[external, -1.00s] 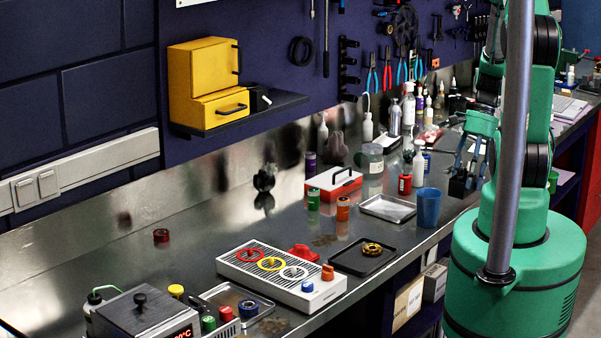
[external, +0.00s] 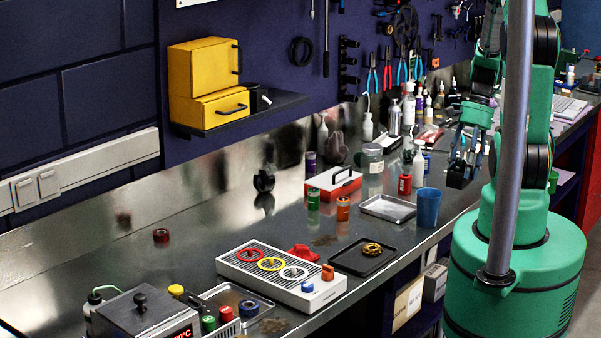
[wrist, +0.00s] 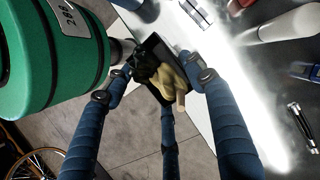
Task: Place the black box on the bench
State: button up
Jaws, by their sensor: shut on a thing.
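A small black box (external: 455,180) is held at the tips of my gripper (external: 464,164) in the external view, just left of my green base column and near the bench's front edge. In the wrist view the black box (wrist: 152,46) sits between the blue fingers of my gripper (wrist: 160,74), which are shut on it. Something pale yellowish shows in or against the box; I cannot tell which. The metal bench (external: 190,255) runs along the wall; its pale edge lies beside the box in the wrist view, with floor below.
A blue cup (external: 428,207), a metal tray (external: 388,208) and a dark tray (external: 340,261) stand near the front edge. Bottles (external: 408,105) crowd the back right. A red toolbox (external: 318,187) stands mid-bench.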

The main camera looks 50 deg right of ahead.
jog(key=w+d+r+n+g+b, duration=0.1)
jog(key=w+d+r+n, duration=0.2)
jog(key=w+d+r, duration=0.3)
jog(key=w+d+r+n+g+h+b, duration=0.1)
jog(key=w+d+r+n, duration=0.2)
jog(key=w+d+r, duration=0.3)
jog(key=w+d+r+n+g+b, duration=0.1)
jog(key=w+d+r, duration=0.5)
jog(key=w+r, duration=0.6)
notch_tip(320, 180, up, 3)
jog(key=shift+w+f+n+h+b, duration=0.1)
jog(key=shift+w+n+h+b, duration=0.2)
jog(key=shift+n+b, duration=0.55)
jog(key=shift+s+n+p, duration=0.15)
jog(key=shift+n+p, duration=0.1)
jog(key=shift+p, duration=0.05)
jog(key=s+a+f+m+t+p, duration=0.1)
jog(key=s+a+f+m, duration=0.2)
jog(key=s+a+f, duration=0.3)
jog(key=s+a+f+m+t+y+p, duration=0.1)
jog(key=s+a+f, duration=0.4)
jog(key=s+f, duration=0.7)
notch_tip(320, 180, down, 4)
jog(key=m+p, duration=0.1)
jog(key=m, duration=0.1)
jog(key=shift+a+m, duration=0.4)
jog(key=shift+w, duration=0.1)
